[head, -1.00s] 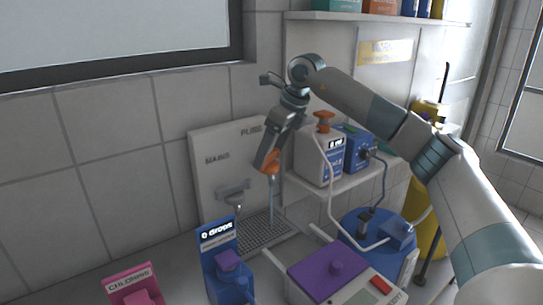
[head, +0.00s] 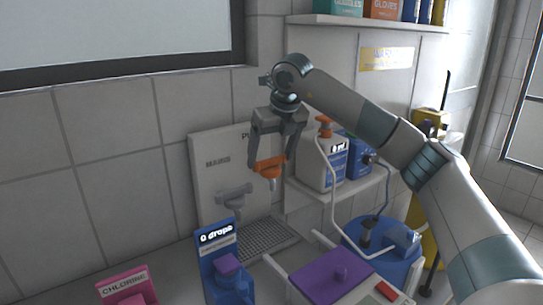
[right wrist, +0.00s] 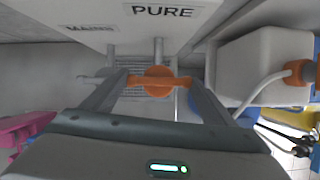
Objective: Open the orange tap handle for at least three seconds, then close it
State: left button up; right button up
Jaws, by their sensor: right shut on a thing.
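The orange tap handle (head: 267,166) is on the panel marked PURE, above a perforated drain tray (head: 262,238). My right gripper (head: 271,158) comes down from above and is shut on the handle, one finger at each end. In the right wrist view the handle (right wrist: 158,82) lies crosswise between the two fingers. No stream shows below its spout (head: 273,184). The grey MAINS tap (head: 234,197) sits to the left of it. My left gripper is in neither view.
A white jug with an orange cap (head: 322,165) and a blue box (head: 358,158) stand on a shelf close to the right. In front are a blue drops stand (head: 228,275), a purple-topped box (head: 335,278) and a pink chlorine stand (head: 128,290).

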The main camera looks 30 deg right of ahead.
jog(key=o, duration=1)
jog(key=shift+o, duration=0.2)
jog(key=shift+s+r, duration=0.2)
jog(key=shift+r, duration=0.3)
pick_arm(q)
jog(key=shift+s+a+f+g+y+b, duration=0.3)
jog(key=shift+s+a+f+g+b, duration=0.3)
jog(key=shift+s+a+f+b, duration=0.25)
pick_arm(e)
jog(key=v, duration=1.6)
jog(key=shift+r, duration=0.2)
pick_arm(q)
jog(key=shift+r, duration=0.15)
pick_arm(e)
jog(key=shift+f, duration=0.1)
